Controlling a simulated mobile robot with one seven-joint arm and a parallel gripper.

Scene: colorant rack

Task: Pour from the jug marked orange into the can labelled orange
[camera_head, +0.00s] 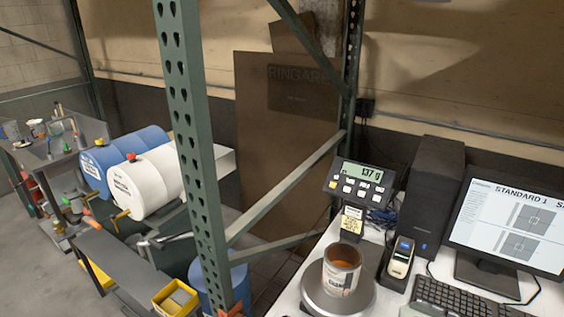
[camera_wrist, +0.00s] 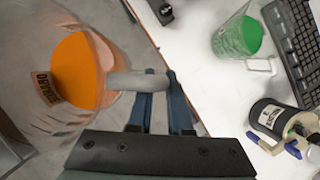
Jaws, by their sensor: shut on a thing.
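The clear jug (camera_wrist: 108,46) with orange liquid (camera_wrist: 76,68) fills the left of the wrist view. A tag (camera_wrist: 46,89) on its wall bears partly readable letters, seemingly ORANG. My gripper (camera_wrist: 160,95) is shut on the jug's pale handle (camera_wrist: 138,81). The jug and my gripper are not in the head view. In the head view, an open can (camera_head: 341,277) stands upright on the round scale pan (camera_head: 312,292). Its inside looks orange-brown, and its label is too small to read surely. The scale display (camera_head: 366,174) seems to read 137 g.
In the head view, a scanner (camera_head: 400,258), keyboard (camera_head: 445,298) and monitor (camera_head: 512,222) stand right of the can. A green rack post (camera_head: 190,140) rises at its left. In the wrist view, a jug of green liquid (camera_wrist: 236,38) and a dark labelled pot (camera_wrist: 270,118) stand on the white table.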

